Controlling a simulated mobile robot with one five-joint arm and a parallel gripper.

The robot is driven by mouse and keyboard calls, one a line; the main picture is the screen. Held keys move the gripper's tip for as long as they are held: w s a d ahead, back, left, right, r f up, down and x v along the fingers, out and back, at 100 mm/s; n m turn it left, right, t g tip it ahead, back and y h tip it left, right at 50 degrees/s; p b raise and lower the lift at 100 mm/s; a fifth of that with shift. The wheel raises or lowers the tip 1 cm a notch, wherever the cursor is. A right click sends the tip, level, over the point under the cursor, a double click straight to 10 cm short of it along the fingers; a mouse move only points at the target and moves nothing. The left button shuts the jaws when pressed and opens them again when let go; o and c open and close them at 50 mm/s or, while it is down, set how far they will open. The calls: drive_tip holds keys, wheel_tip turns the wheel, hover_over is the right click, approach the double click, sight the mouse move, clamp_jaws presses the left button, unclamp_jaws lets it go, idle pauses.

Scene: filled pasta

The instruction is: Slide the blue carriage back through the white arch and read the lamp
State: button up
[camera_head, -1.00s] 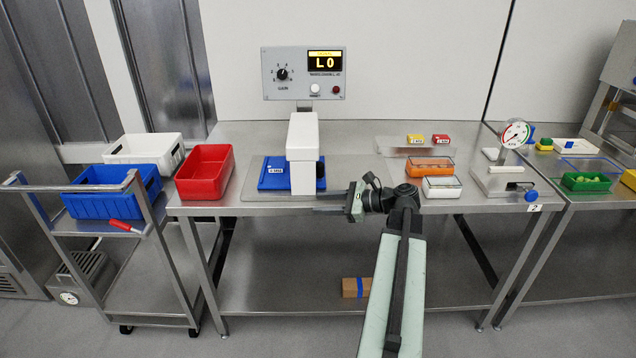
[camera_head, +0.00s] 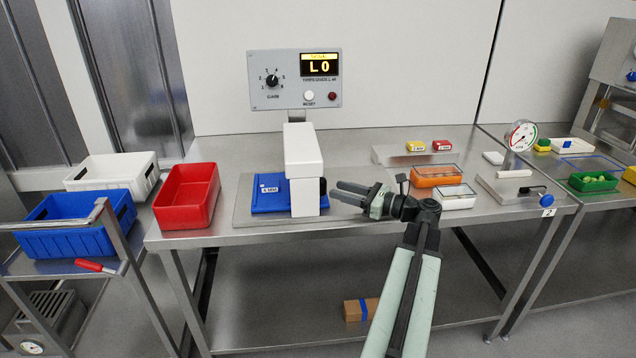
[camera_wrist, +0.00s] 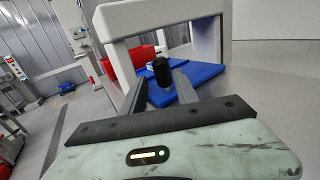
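My gripper (camera_head: 335,191) is open and empty, just right of the arch. I cannot tell whether a finger touches the knob. The panel display (camera_head: 320,65) reads "L0" in yellow; the lamp (camera_head: 332,96) looks dark red.
A red bin (camera_head: 187,197) stands left of the plate. Orange (camera_head: 436,180) and white (camera_head: 453,202) boxes stand right of my gripper, with a dial gauge (camera_head: 521,136) further right. A trolley with blue (camera_head: 65,240) and white bins stands at the left.

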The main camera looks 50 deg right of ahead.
sight(321, 184)
drive_tip(key=x, duration=0.7)
drive_tip(key=shift+w, duration=0.2)
clamp_jaws()
idle(1.1)
